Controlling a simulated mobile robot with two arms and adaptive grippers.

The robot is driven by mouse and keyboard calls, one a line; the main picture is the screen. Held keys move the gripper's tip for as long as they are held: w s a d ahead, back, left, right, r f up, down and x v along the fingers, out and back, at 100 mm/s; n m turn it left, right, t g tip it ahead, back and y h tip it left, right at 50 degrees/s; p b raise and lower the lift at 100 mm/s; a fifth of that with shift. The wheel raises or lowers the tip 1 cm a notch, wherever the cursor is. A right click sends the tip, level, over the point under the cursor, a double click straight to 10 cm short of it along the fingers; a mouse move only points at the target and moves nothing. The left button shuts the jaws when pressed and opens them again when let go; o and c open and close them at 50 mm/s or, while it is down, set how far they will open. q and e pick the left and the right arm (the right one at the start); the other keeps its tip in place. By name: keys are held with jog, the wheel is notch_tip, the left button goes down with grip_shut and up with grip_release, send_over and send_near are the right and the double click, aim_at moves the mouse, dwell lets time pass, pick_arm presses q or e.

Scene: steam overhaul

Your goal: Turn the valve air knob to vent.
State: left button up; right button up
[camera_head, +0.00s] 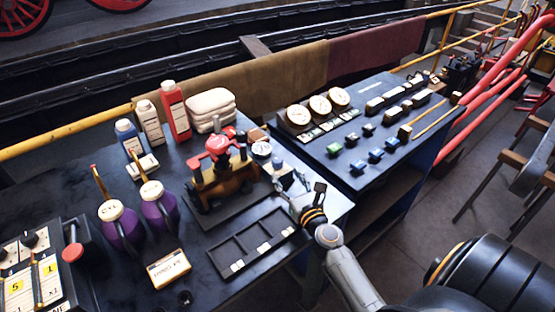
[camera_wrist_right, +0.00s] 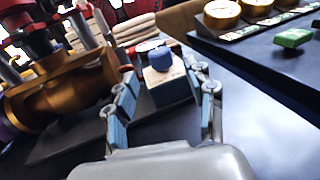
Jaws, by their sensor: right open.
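The valve air knob appears to be a small blue knob (camera_wrist_right: 160,57) on a small block (camera_wrist_right: 167,88) with a cream top and blue sides. The block with its knob also shows in the head view (camera_head: 279,168), at the right end of the bench beside a brass valve body (camera_head: 222,182) with red parts. My right gripper (camera_wrist_right: 164,77) is open, its fingers to either side of the block in the wrist view. In the head view the right gripper (camera_head: 298,195) is just in front of the block. I cannot tell any contact, and the knob's setting is not readable. My left gripper is not in view.
A black divided tray (camera_head: 250,241) lies in front of the valve. Purple jugs (camera_head: 160,207), bottles (camera_head: 174,110) and folded cloths (camera_head: 211,103) stand left and behind. A gauge panel (camera_head: 350,150) stands to the right across a gap.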

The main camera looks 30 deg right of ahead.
aim_at(280, 166)
jog(key=w, duration=0.4)
jog(key=w+d, duration=0.1)
jog(key=w, duration=0.2)
jog(key=shift+d+f, duration=0.1)
jog(key=shift+w+d, duration=0.1)
jog(key=shift+w, duration=0.15)
jog(key=shift+c, duration=0.6)
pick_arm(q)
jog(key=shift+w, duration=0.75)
pick_arm(e)
grip_shut()
